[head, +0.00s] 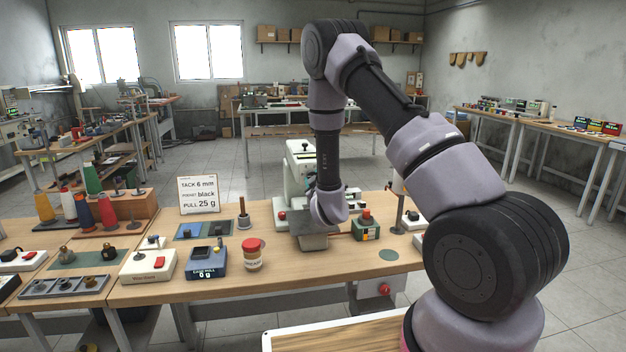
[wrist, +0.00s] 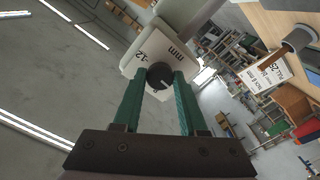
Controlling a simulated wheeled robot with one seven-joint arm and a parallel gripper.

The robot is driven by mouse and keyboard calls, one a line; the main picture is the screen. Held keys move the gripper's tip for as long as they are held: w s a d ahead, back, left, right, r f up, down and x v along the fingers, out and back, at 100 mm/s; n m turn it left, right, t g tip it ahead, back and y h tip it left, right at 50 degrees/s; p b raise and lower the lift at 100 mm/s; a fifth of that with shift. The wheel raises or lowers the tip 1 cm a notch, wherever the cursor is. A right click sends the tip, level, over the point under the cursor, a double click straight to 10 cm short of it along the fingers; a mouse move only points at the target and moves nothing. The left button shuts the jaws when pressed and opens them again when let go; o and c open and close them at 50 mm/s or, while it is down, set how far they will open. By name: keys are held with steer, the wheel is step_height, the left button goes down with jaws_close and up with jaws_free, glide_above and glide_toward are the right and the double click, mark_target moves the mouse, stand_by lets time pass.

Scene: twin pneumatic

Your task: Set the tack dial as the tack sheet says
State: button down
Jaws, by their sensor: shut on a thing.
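The tack sheet (head: 198,195) stands at the back left of the bench and reads "TACK 6 mm", "POCKET black", "PULL 25 g". It also shows tilted in the wrist view (wrist: 262,86). The white sewing machine (head: 298,172) stands behind my arm. The tack dial (wrist: 160,75) is a round black knob with a pale pointer mark, on a white plate with "12" and "mm" legible; the other marks are hidden or too small. My gripper (wrist: 160,83) has its green fingers shut on the knob, one on each side. In the head view my arm hides the dial.
Thread cones (head: 107,212) stand at the left. The front middle of the bench is clear.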

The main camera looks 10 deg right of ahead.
steer(key=shift+n, duration=0.5)
steer(key=shift+c, duration=2.2)
jaws_free()
steer(key=s, duration=1)
steer(key=shift+s, duration=0.4)
